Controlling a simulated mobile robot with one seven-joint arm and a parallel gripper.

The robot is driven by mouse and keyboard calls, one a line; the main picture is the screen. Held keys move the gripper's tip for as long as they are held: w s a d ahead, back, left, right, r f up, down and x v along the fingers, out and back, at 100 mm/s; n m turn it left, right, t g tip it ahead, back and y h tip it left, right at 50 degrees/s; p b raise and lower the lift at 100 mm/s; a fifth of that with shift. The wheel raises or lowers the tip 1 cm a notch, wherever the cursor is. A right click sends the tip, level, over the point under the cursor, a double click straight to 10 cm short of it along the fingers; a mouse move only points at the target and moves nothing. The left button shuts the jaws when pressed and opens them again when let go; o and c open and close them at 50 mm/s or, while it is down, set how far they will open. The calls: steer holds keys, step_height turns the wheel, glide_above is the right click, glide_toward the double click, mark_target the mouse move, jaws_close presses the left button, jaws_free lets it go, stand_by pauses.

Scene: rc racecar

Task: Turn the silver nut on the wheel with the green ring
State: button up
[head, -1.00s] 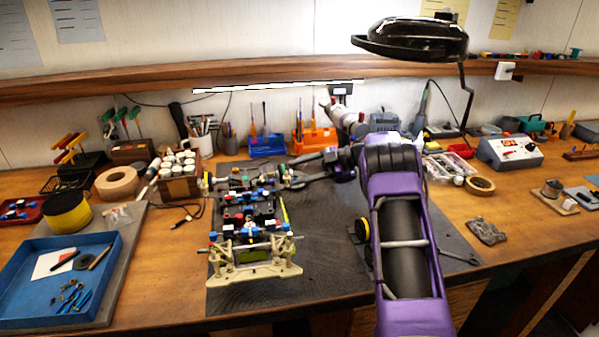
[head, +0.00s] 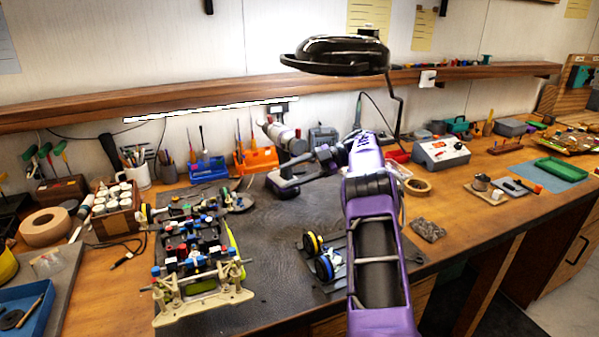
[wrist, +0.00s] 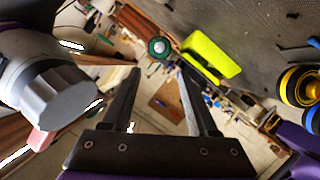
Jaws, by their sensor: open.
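The wheel with the green ring (wrist: 158,48) shows in the wrist view beside the car's yellow-green body panel (wrist: 210,57). A pale silver spot, which looks like the nut, is at its centre. My gripper (wrist: 160,72) is open and empty. Its two dark fingers point toward the wheel, which appears just beyond the gap between the fingertips. They look apart from it. In the head view, the open-frame racecar (head: 197,262) sits on the dark mat. I cannot clearly pick out the green ring there.
Yellow and blue wheels (head: 314,244) lie on the mat at the right of the car. A power drill (head: 284,138) stands behind my gripper. Orange (head: 256,160) and blue (head: 208,168) tool holders line the back. A black lamp (head: 340,56) hangs above. The mat's middle is clear.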

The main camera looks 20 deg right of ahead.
steer(key=shift+v, duration=1.15)
steer(key=shift+w+a, duration=0.1)
